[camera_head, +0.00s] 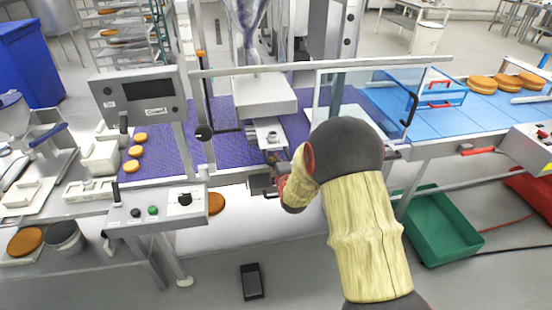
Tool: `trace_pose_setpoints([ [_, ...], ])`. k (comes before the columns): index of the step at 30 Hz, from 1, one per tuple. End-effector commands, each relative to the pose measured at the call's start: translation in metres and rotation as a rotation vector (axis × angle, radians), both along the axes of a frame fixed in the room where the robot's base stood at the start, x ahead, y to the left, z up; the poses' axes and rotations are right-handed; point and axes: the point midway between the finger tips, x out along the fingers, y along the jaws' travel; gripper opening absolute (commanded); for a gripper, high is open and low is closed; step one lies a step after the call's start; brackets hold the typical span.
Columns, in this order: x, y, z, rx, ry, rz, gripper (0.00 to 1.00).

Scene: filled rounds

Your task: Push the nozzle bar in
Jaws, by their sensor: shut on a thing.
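The nozzle bar (266,130) is a light metal block with a round fitting, sticking out toward me from under the white depositor head (265,96). My arm comes in from the lower right in a pale yellow sleeve. My gripper (272,158) is at the near end of the nozzle bar, small and dark in the picture. It is shut on the nozzle bar's near end. The fingertips and the exact contact are partly hidden by the wrist and too small to make out.
A purple belt (205,150) runs under the head, with several round cakes (134,152) at its left. A clear guard (337,90) stands right of the head, before a blue belt (460,105). A control box (158,207) and a green crate (440,230) flank my arm.

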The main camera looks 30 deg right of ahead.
Motion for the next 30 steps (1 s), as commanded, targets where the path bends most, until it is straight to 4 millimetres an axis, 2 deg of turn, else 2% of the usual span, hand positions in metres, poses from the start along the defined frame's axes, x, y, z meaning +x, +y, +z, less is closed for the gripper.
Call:
trace_pose_setpoints([
  [5,0.005,-0.002,0.000,0.000,-0.001,0.000,0.00],
  [8,0.016,-0.005,0.000,-0.001,-0.004,0.000,0.00],
  [11,0.032,-0.009,-0.002,-0.001,-0.004,0.000,0.00],
  [24,0.124,-0.036,-0.002,-0.001,-0.003,0.000,0.00],
  [30,0.152,-0.044,-0.001,-0.001,-0.002,0.000,0.00],
])
